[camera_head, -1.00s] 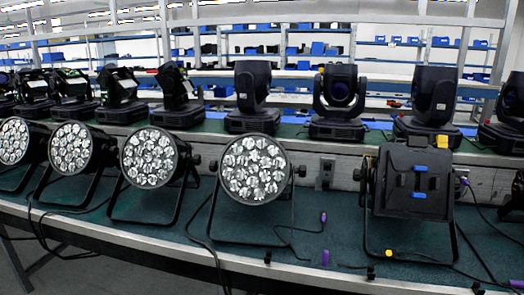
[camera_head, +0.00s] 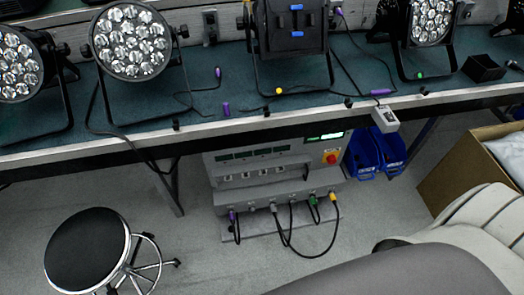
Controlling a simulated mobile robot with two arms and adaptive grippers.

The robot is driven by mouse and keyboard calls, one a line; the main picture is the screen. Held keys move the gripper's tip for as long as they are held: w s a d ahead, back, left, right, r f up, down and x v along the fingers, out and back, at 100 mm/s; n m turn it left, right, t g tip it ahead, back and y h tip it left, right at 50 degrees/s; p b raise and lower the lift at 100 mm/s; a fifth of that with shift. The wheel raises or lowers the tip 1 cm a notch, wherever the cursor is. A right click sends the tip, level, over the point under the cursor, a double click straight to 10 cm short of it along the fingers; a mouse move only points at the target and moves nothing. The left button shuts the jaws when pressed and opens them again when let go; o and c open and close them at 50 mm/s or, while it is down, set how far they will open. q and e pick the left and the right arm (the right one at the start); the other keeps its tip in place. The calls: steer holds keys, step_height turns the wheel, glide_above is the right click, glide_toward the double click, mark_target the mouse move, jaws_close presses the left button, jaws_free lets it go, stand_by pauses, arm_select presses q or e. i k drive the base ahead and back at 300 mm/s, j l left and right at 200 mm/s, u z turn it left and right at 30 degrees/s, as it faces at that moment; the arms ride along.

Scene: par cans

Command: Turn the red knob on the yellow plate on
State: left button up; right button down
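The red knob (camera_head: 331,157) sits on a small yellow plate at the upper right of the grey control box (camera_head: 262,160) under the bench. It is small in the view, and I cannot tell which way it is turned. A green lit display (camera_head: 326,137) is just above it. Neither of my grippers is in view.
A black round stool (camera_head: 88,248) stands at the lower left. Blue bins (camera_head: 375,152) are right of the box, and an open cardboard box (camera_head: 460,165) is farther right. Cables hang from the box front. Par lights (camera_head: 130,40) stand on the bench (camera_head: 210,105) above.

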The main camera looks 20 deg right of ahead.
mark_target(332, 159)
steer(key=z, duration=1.4)
